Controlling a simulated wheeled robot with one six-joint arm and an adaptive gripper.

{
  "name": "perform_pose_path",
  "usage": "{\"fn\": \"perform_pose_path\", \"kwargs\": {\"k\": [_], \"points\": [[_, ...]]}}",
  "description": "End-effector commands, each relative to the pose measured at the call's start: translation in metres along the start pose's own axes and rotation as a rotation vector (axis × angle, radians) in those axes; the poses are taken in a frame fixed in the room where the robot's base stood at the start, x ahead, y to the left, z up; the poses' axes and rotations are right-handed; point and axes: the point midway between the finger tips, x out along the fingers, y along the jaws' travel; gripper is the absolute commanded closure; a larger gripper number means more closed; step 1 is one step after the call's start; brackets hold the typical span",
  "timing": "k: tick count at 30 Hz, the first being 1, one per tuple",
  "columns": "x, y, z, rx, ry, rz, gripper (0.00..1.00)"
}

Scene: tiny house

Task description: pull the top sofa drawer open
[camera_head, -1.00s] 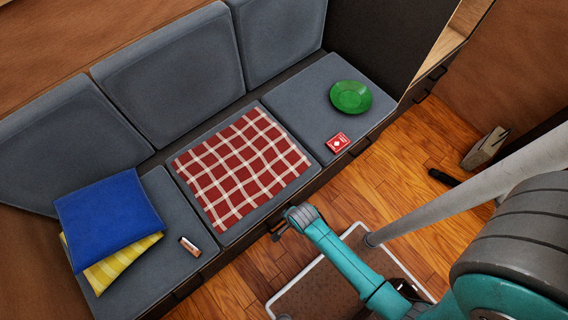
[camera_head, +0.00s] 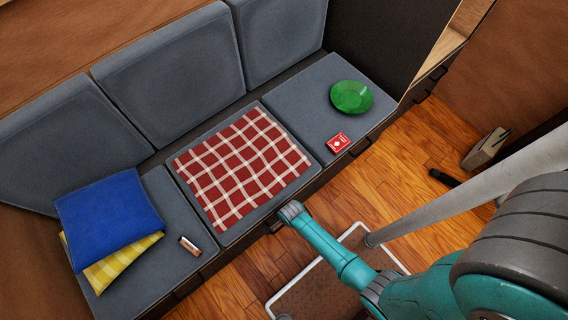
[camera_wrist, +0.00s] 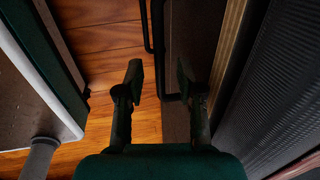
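The sofa (camera_head: 325,149) has grey cushions, and its dark drawer front runs below the seat edge. In the wrist view the dark drawer front (camera_wrist: 190,30) stands upright at the right of the floor. A black bar handle (camera_wrist: 159,55) stands off it, with its bent end between my fingers in the picture. A second similar bar (camera_wrist: 146,25) shows just left of it. My gripper (camera_wrist: 160,78) is open, one finger on each side of the handle in this view. I cannot tell whether it touches. In the head view my gripper (camera_head: 277,226) is at the sofa front, mostly hidden by my arm.
Wooden floor (camera_head: 395,185) is open before the sofa.

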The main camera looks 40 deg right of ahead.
Motion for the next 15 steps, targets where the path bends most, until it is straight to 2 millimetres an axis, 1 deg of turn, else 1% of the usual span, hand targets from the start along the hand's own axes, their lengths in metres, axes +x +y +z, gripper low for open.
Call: {"fn": "perform_pose_path", "kwargs": {"k": [3,6,14,15], "points": [[0.0076,0.0001,0.0,0.0,0.0,0.0,0.63],[0.0103,-0.0001,0.0,0.0,0.0,0.0,0.63],[0.0112,0.0003,0.0,0.0,0.0,0.0,0.63],[0.0112,0.0004,0.0,0.0,0.0,0.0,0.65]]}}
